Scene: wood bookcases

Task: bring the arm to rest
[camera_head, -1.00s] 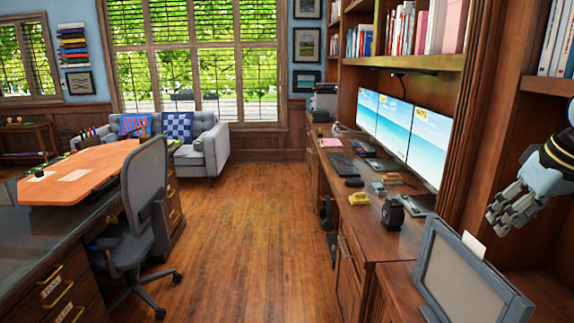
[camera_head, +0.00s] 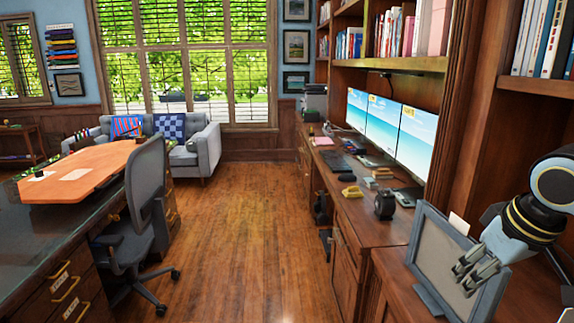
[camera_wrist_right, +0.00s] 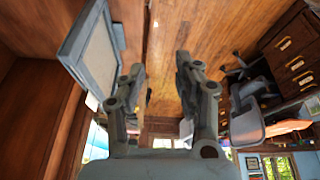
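My right gripper (camera_head: 468,272) is at the right of the head view, its fingers in front of the framed grey panel on the cabinet top. In the right wrist view its two fingers (camera_wrist_right: 160,76) stand well apart, with only wooden floor showing between the tips. It holds nothing. I cannot tell whether the fingers touch the frame in the head view; in the wrist view they look apart from it. My left gripper is in neither view.
The grey frame (camera_head: 437,262) leans on the wooden counter near the right gripper. Monitors (camera_head: 385,130) and small items line the counter behind. A bookcase (camera_head: 530,115) rises at right. A grey chair (camera_head: 146,190) and desk stand left. The floor (camera_head: 245,235) between is clear.

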